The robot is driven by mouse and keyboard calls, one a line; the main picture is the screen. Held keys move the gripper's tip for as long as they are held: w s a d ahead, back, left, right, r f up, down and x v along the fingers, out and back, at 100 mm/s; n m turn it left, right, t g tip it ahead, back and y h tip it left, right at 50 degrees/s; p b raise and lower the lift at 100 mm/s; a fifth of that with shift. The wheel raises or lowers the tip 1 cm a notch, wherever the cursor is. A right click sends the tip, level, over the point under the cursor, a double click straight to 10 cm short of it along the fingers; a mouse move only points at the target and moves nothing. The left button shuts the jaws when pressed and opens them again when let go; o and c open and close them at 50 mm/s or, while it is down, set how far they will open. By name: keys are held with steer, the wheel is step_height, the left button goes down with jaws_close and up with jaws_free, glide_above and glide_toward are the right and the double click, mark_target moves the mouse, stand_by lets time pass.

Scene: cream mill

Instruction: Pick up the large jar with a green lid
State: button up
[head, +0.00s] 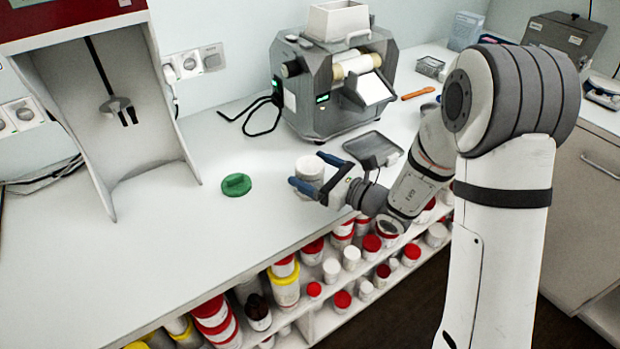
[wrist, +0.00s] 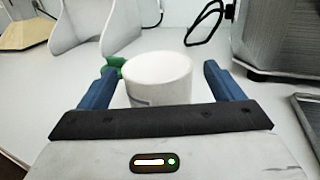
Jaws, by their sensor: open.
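A white jar (head: 309,167) stands near the front edge of the counter; its top looks white and no green lid shows on it. A round green lid (head: 236,185) lies flat on the counter to its left. My gripper (head: 315,174) is open, with its blue fingers on either side of the white jar. In the wrist view the jar (wrist: 160,80) stands between the spread fingers, with visible gaps on both sides. Its lower part is hidden by my gripper. The green lid (wrist: 116,64) shows partly behind it at the left.
A grey mill machine (head: 335,85) stands behind on the counter (head: 130,260), with a dark tray (head: 372,148) in front of it. A red-topped stand (head: 110,100) is at the left. Shelves below hold several jars with red, yellow and white lids. The left counter is clear.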

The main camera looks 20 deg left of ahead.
steer(key=shift+x, duration=1.4)
steer(key=shift+c, duration=0.4)
steer(key=c, duration=1)
steer(key=shift+o, duration=0.2)
steer(key=shift+r, duration=0.1)
